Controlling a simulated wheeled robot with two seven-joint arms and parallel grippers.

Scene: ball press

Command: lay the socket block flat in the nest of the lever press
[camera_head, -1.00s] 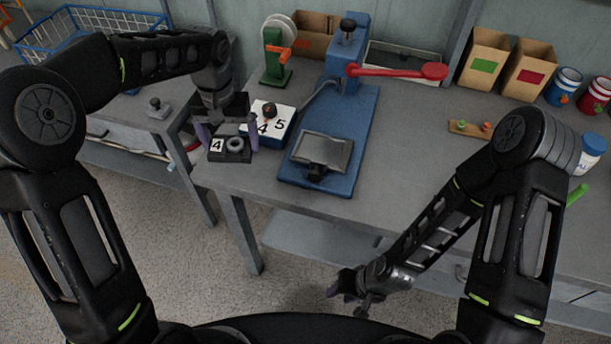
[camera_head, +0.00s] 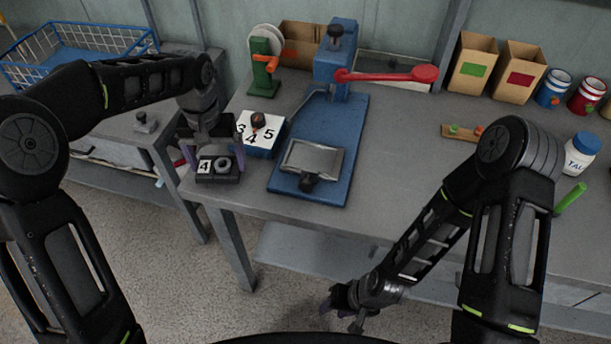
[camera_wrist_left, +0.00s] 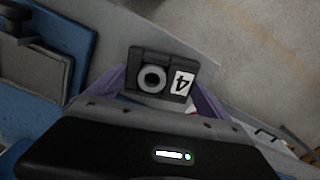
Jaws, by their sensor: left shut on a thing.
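The socket block (camera_head: 230,176) is a small dark block with a grey ring and a white label "4". My left gripper (camera_head: 214,158) is shut on it, a purple finger on each side. The block is over the table's left front corner, left of the press; its exact height is unclear. The left wrist view also shows the block (camera_wrist_left: 135,66), ring and label facing the camera. The lever press (camera_head: 337,65) is blue with a red lever (camera_head: 390,75) pointing right. A grey rectangular plate, seemingly the nest (camera_head: 313,157), is on its base. My right gripper (camera_head: 338,299) is low before the table, its jaws unclear.
Cartons (camera_head: 480,68), tins and a white jar (camera_head: 581,155) are at right.

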